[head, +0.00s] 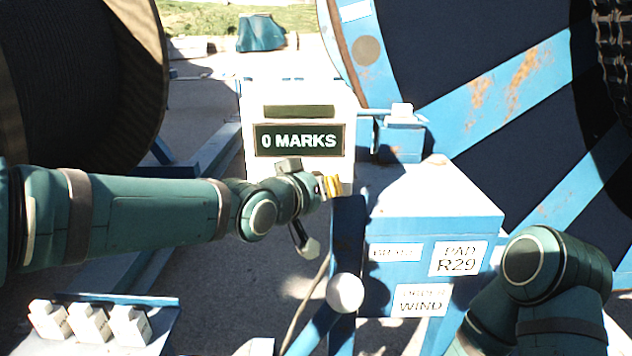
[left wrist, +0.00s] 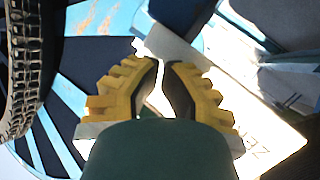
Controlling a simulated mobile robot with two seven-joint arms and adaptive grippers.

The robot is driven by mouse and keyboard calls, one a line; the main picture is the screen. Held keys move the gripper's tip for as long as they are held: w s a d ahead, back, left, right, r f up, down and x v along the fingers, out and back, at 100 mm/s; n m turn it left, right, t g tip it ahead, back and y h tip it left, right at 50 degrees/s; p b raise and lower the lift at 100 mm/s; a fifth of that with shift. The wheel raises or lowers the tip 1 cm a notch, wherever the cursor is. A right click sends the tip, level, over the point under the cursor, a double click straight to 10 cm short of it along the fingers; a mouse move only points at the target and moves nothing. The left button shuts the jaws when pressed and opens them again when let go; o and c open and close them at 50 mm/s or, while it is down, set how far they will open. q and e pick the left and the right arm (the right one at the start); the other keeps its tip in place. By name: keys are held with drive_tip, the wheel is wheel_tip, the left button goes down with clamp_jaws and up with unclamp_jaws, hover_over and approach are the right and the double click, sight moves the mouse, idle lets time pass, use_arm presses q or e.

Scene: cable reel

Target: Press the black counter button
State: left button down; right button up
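The white counter box (head: 297,103) stands in the middle of the head view, with a dark display (head: 299,141) reading "0 MARKS". No black counter button can be made out; my left wrist and gripper cover the lower front of the box. My left gripper (head: 329,187) is in front of the box's lower right part, pointing right. In the left wrist view its yellow fingers (left wrist: 161,62) lean together, with only a thin gap at the tips and nothing between them. Whether it touches the box cannot be told. My right arm shows at lower right, its gripper out of view.
A blue cabinet (head: 430,215) with labels "PAD R29" and "WIND" stands right of the box. A lever with a white ball knob (head: 345,293) rises before it. A large blue reel (head: 480,90) fills the right; a dark cable reel (head: 75,80) stands left. White blocks (head: 90,322) sit lower left.

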use_arm(q)
drive_tip(key=shift+s+b, duration=0.9)
drive_tip(key=shift+s, duration=0.1)
drive_tip(key=s+p, duration=0.2)
drive_tip(key=s, duration=0.3)
idle(0.7)
